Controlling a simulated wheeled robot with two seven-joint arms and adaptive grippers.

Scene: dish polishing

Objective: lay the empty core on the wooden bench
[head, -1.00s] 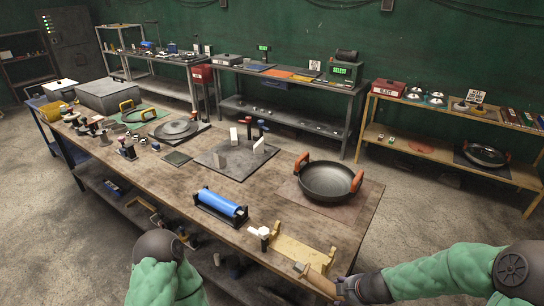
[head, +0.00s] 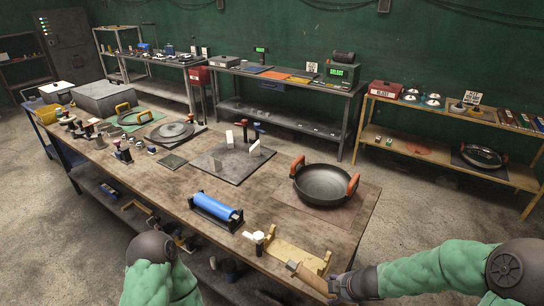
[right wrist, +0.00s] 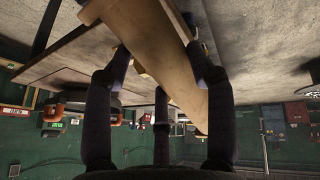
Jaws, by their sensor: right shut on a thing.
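The empty core (head: 306,277) is a plain brown tube. My right gripper (head: 331,286) is shut on it at the bench's near right edge, beside the wooden stand (head: 292,256). In the right wrist view the core (right wrist: 158,55) runs between the dark fingers of my gripper (right wrist: 160,78). The wooden bench (head: 262,204) has a worn brown top. I cannot tell whether the core touches it. My left arm shows at the bottom left, but its gripper is not in view.
A blue roll (head: 214,207) lies in a black cradle left of the stand. A white-topped piece (head: 255,236) stands at the stand's left end. A black pan (head: 323,184) with orange handles sits behind on a brown mat. Bare wood lies between cradle and pan.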

